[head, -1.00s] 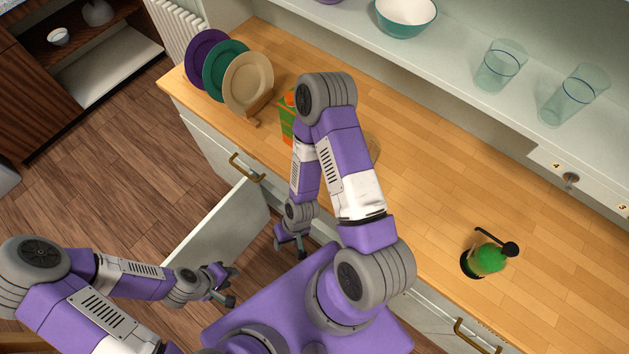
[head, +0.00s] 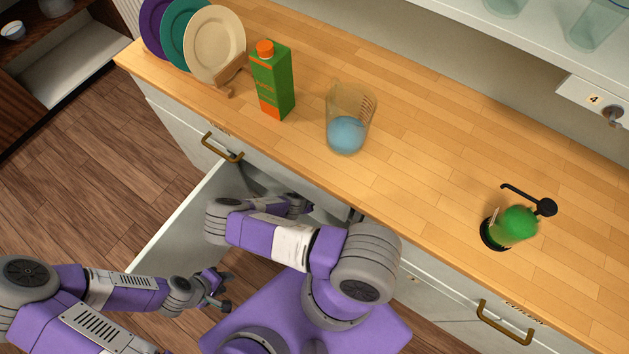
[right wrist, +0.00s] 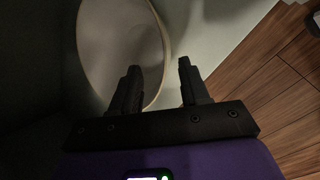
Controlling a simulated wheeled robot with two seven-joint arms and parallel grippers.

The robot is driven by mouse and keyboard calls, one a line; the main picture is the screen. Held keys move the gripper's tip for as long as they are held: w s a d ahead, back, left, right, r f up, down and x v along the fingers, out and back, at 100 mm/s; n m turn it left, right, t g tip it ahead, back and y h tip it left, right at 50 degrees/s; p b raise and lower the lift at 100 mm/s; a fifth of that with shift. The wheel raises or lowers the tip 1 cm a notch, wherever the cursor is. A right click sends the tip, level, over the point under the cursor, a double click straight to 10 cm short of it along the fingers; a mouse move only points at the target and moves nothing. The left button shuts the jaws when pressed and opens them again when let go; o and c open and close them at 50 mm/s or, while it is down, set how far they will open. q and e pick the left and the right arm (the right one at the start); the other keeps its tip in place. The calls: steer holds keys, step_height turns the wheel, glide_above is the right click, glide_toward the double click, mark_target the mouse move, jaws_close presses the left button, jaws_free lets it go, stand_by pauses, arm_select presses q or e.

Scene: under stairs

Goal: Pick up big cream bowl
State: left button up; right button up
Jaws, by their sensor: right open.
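The big cream bowl (right wrist: 112,45) shows in the right wrist view, with its pale rim running down between my fingers. It is dim and partly cut off by the frame, and I cannot make it out in the head view. My right gripper (right wrist: 159,66) is open, one finger over the bowl's inside and the other outside the rim. I cannot tell how close they are to it. In the head view my right arm reaches down into the open drawer (head: 188,235). My left gripper (head: 220,290) is open and empty, low in front of the drawer.
On the wooden counter (head: 420,170) stand plates in a rack (head: 215,45), a green carton (head: 272,82), a beaker with blue liquid (head: 347,130) and a green bottle (head: 516,228). The counter edge overhangs the drawer. Floor (head: 90,170) at left is clear.

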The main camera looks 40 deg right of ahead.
steer(key=x, duration=0.2)
steer(key=b+x, duration=0.1)
steer(key=x, duration=0.1)
steer(key=s+b+x, duration=0.1)
steer(key=x, duration=0.2)
steer(key=shift+f, duration=0.15)
steer(key=shift+c, duration=0.3)
jaws_close()
